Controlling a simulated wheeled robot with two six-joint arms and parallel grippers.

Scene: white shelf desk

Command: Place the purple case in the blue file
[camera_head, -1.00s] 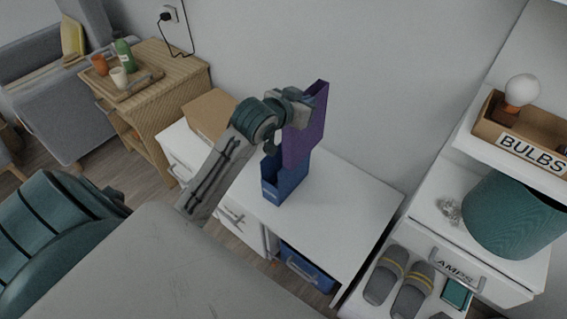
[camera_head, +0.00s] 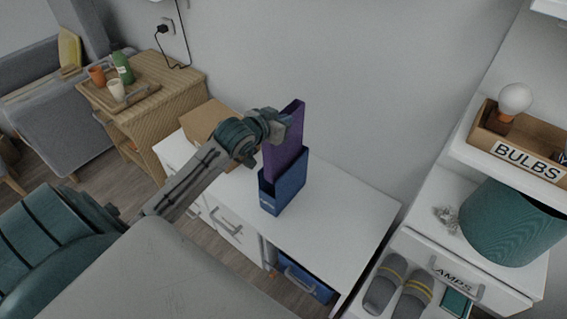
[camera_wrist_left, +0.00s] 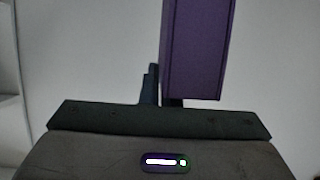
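The purple case (camera_head: 284,146) stands upright, with its lower part hidden by the walls of the blue file (camera_head: 291,182) on the white desk. It appears to be inside the file. My left gripper (camera_head: 283,124) is at the case's upper left edge and appears shut on it; the fingertips are partly hidden. In the left wrist view the purple case (camera_wrist_left: 197,50) stands just beyond the gripper, with dark finger parts beside and below it. My right gripper is not in view.
A cardboard box (camera_head: 207,120) is behind my left arm on the desk. The white desk top (camera_head: 345,205) is clear to the right of the file. A shelf unit with a bulbs box (camera_head: 490,140) and a teal pot (camera_head: 512,225) stands at right.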

